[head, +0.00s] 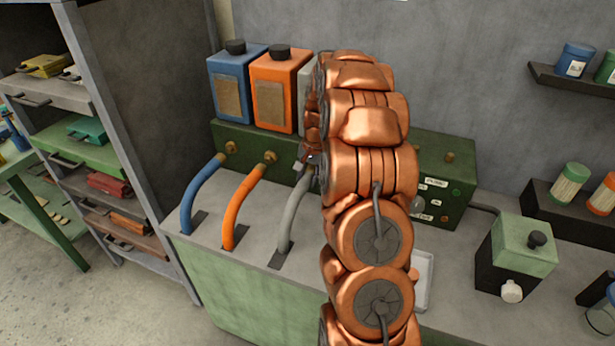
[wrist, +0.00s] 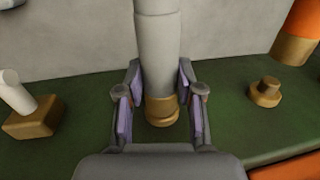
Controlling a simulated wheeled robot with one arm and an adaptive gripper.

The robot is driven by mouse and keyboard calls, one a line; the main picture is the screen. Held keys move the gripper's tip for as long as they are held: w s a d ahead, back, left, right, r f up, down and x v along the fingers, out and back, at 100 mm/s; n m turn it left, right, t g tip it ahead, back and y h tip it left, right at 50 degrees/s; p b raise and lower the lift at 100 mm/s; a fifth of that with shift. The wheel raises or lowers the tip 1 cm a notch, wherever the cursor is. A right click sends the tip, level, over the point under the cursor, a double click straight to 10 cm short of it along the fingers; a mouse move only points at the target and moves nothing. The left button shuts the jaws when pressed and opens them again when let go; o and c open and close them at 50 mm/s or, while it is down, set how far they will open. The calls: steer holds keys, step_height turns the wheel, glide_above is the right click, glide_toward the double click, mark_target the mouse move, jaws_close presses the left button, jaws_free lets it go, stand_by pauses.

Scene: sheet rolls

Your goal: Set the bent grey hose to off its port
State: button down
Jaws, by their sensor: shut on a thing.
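The bent grey hose (head: 293,215) rises from a dark slot in the grey bench top toward the green housing (head: 240,143). In the wrist view the grey hose (wrist: 157,50) runs down to a brass collar (wrist: 160,110) in front of the green surface. My gripper (wrist: 161,108) is shut on the hose end near this collar, one finger on each side. I cannot tell whether the collar is seated on its port. In the head view my gripper (head: 312,160) is mostly hidden behind my copper arm.
An orange hose (head: 242,205) and a blue hose (head: 200,193) stand left of the grey one. Blue and orange canisters (head: 285,90) stand behind. The wrist view shows a brass fitting (wrist: 265,92) at right and a pale lever (wrist: 17,97) at left. A green-topped box (head: 520,245) is at right.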

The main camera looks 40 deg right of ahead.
mark_target(301, 187)
steer(key=shift+s+a+f+b, duration=0.1)
steer(key=shift+s+a+b, duration=0.2)
steer(key=shift+a+b, duration=0.25)
steer(key=shift+s+a+b, duration=0.55)
steer(key=shift+a+b, duration=0.05)
steer(key=shift+a, duration=0.3)
steer(key=shift+s+a+b, duration=0.55)
steer(key=shift+a+b, duration=0.05)
steer(key=shift+a, duration=0.3)
steer(key=c, duration=1.1)
jaws_free()
steer(key=shift+s+a, duration=0.1)
steer(key=shift+a, duration=0.05)
steer(key=o, duration=0.4)
steer(key=shift+r, duration=0.2)
